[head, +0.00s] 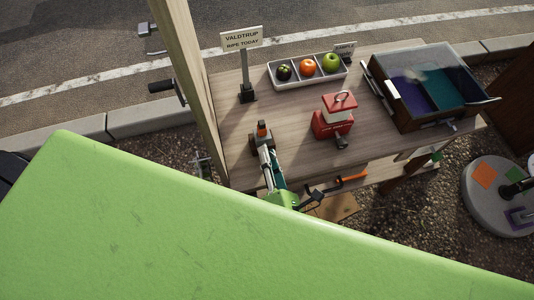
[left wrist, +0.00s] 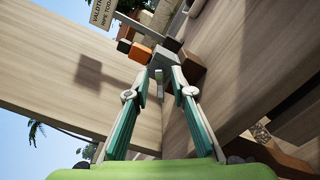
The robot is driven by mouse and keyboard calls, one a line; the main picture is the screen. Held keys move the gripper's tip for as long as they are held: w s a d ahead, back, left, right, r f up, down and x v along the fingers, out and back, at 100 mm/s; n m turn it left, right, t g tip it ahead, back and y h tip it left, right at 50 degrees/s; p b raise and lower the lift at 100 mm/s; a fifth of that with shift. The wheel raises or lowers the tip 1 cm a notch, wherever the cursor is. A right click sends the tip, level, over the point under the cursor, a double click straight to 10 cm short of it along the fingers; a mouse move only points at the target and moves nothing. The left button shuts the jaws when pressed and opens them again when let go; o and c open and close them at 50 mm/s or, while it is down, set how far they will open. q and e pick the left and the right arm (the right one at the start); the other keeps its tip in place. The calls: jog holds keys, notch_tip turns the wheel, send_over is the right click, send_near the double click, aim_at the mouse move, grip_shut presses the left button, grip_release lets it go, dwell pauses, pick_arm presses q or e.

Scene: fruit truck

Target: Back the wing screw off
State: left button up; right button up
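My left gripper (head: 267,152) reaches over the front left of the wooden counter, its teal fingers pointing at a small device (head: 262,131) with an orange top. In the left wrist view the two fingers (left wrist: 160,82) stand apart. A grey block (left wrist: 163,56), an orange block (left wrist: 138,53) and a brown block (left wrist: 190,72) show just past the tips. I cannot tell whether the fingers touch any of them. I cannot make out the wing screw clearly; it may be on this device, partly hidden by the fingers. My right gripper is not in view.
A red scale-like device (head: 333,117), a fruit tray (head: 292,84), a sign (head: 242,40) and a glass-topped case (head: 423,92) stand on the counter (head: 226,88). A wooden post (head: 190,65) rises at its left. A close green surface hides the lower head view.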

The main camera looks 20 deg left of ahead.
pick_arm(q)
grip_shut()
